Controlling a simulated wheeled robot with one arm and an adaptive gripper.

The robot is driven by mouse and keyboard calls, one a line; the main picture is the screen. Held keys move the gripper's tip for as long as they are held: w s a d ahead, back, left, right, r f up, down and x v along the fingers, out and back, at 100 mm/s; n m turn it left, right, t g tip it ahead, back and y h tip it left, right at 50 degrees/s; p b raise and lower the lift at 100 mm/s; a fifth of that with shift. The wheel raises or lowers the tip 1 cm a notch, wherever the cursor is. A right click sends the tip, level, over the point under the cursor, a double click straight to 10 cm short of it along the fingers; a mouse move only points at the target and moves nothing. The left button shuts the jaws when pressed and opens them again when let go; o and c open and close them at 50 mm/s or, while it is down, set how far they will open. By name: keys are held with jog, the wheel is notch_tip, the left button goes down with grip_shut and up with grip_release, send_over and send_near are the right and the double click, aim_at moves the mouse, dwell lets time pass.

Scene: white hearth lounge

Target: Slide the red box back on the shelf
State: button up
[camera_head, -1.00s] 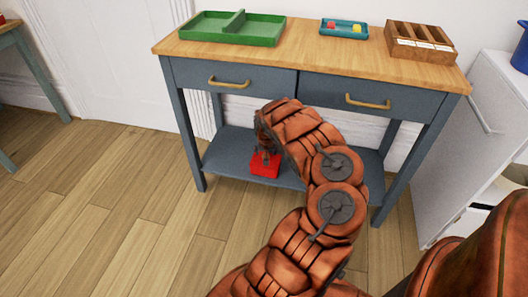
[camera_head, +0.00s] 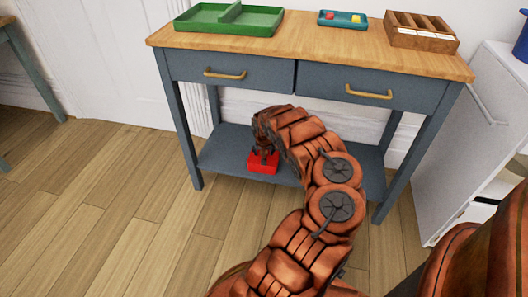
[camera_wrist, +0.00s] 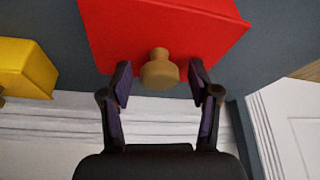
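The red box (camera_head: 263,166) sits on the grey-blue lower shelf (camera_head: 226,150) of the console table, at the shelf's front edge. In the wrist view the red box (camera_wrist: 200,32) has a round wooden knob (camera_wrist: 160,70). My gripper (camera_wrist: 160,78) is open, with one finger on each side of the knob and gaps between them. In the head view my gripper (camera_head: 263,148) is just above the box. My arm hides the middle of the shelf.
A yellow box (camera_wrist: 24,68) is beside the red box in the wrist view; my arm hides it in the head view. A green tray (camera_head: 229,30), a teal tray (camera_head: 343,25) and a wooden organizer (camera_head: 420,42) stand on the tabletop. Two drawers hang above the shelf.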

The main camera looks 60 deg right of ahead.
grip_shut()
jog(key=shift+w+d+b, duration=0.35)
jog(key=shift+d+b, duration=0.25)
jog(key=shift+d, duration=0.25)
jog(key=shift+w+d+b, duration=0.35)
jog(key=shift+d+b, duration=0.25)
jog(key=shift+d, duration=0.2)
jog(key=shift+d, duration=0.1)
jog(key=shift+w+d+b, duration=0.4)
jog(key=shift+d+b, duration=0.1)
jog(key=shift+d, duration=0.55)
jog(key=shift+w+d+b, duration=0.5)
jog(key=shift+d+b, duration=0.65)
jog(key=shift+d, duration=0.15)
jog(key=shift+w+d+b, duration=0.25)
jog(key=shift+d+b, duration=0.05)
jog(key=shift+d, duration=0.2)
jog(key=shift+w+d+b, duration=0.25)
jog(key=shift+d+b, duration=0.05)
jog(key=shift+d, duration=0.5)
